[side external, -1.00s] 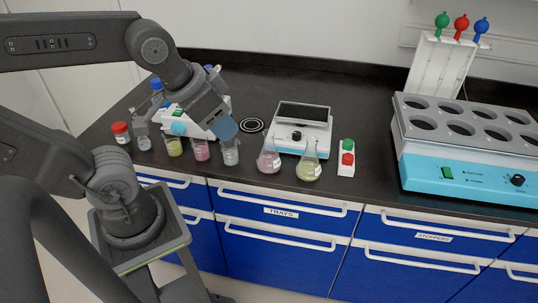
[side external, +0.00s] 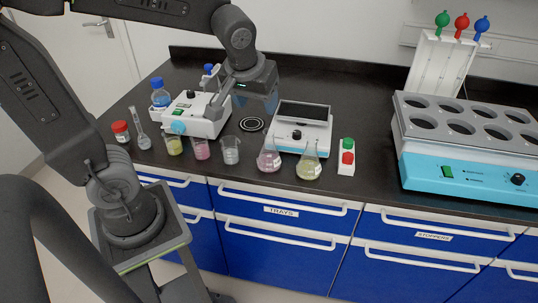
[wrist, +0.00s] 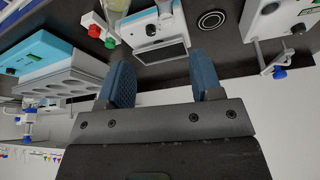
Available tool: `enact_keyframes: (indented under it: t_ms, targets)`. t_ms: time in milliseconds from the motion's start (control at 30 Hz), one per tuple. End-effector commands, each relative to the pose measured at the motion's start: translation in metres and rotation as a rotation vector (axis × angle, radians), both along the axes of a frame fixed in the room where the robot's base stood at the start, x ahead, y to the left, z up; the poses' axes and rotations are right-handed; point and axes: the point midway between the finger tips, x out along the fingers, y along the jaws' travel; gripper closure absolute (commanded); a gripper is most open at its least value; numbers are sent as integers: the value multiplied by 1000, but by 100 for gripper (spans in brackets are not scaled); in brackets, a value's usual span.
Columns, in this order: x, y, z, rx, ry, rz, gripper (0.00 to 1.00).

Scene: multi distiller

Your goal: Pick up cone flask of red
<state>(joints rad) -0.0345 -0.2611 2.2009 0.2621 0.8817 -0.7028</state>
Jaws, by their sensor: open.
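The conical flask with pinkish-red liquid (side external: 269,159) stands upright near the front edge of the bench in the side view. A conical flask with pale yellow liquid (side external: 309,166) stands just to its right. My gripper (side external: 258,100) is above the back of the bench, behind and higher than the red flask, and not touching it. In the wrist view my gripper's two blue fingers (wrist: 163,80) are spread apart with nothing between them. Part of a flask with yellowish liquid (wrist: 134,27) shows at the top of the wrist view; I cannot make out the red flask there.
A balance (side external: 302,127) stands right behind the flasks. Beakers of yellow (side external: 174,146), pink (side external: 202,150) and clear (side external: 231,153) contents stand to the left. A white stirrer (side external: 196,117) is behind them. A button box (side external: 346,158) and a large water bath (side external: 465,150) are at right.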

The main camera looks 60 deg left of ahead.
Motion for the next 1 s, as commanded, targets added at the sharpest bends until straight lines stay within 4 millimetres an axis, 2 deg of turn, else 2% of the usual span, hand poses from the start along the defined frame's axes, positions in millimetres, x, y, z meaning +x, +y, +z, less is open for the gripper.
enact_keyframes:
  t_ms: [100, 200, 367, 600, 700, 1000]
  targets:
    - [22, 11, -11, 4, 7, 116, 41]
    - [30, 15, -16, 7, 5, 168, 41]
    - [36, 21, -31, 7, 6, 188, 41]
    - [47, 33, -74, 7, 8, 186, 41]
    - [52, 37, -87, 7, 6, 186, 41]
    - [56, 42, -110, 6, 6, 185, 41]
